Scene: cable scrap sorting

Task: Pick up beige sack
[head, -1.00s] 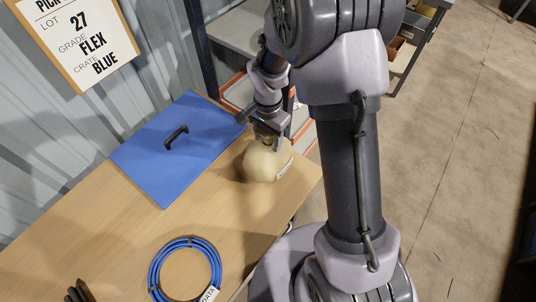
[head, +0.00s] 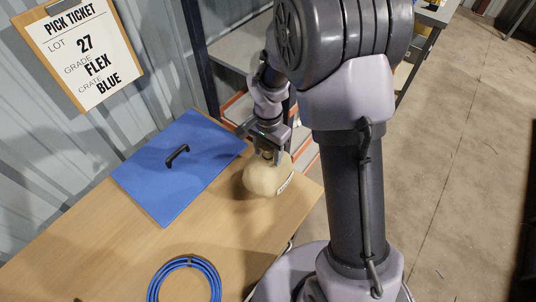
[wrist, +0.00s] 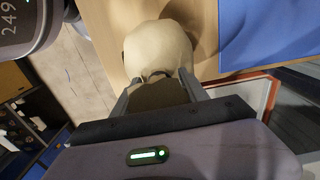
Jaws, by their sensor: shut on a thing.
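The beige sack (head: 262,180) is a rounded bundle with a white label on its right side, at the right part of the wooden table. My gripper (head: 268,153) points down and is shut on the top of the sack. In the wrist view the sack (wrist: 157,45) sits between the two fingers of my gripper (wrist: 157,88), and its gathered neck is partly hidden there. The sack is at or very near the table top; I cannot tell if it is clear of it.
A blue lid or panel (head: 160,185) with a black handle (head: 177,155) lies left of the sack. A blue cable coil (head: 186,262) lies at the front. A pick ticket (head: 86,55) hangs on the wall. Bare table (head: 110,245) is at the left front.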

